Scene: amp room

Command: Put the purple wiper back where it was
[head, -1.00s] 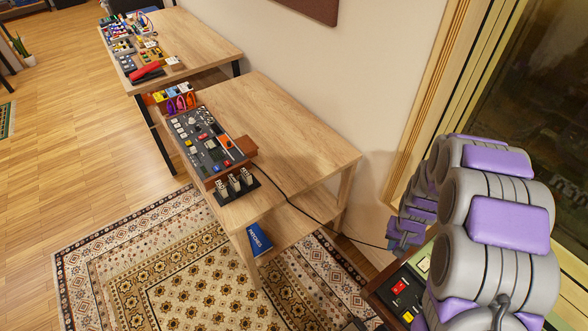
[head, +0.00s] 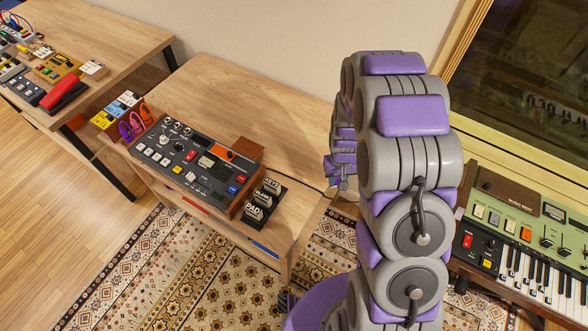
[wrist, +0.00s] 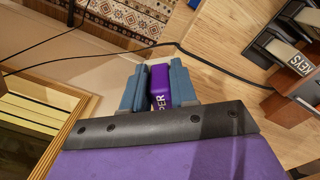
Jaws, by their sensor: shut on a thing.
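My gripper (wrist: 158,88) is shut on the purple wiper (wrist: 160,90), which sits between its two blue-grey fingers in the wrist view. White letters, partly hidden, read "PER" on it. In the head view my gripper (head: 343,178) hangs at the right end of the wooden desk (head: 255,95). The wiper cannot be made out there. I cannot tell from these frames which spot the wiper came from.
A drum machine (head: 195,165) lies on the desk, with a black labelled holder (head: 265,203) beside it. Purple, pink and orange loops (head: 137,121) hang left. A green keyboard (head: 525,235) stands right. A black cable (wrist: 205,60) runs near my gripper. The desk's back is clear.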

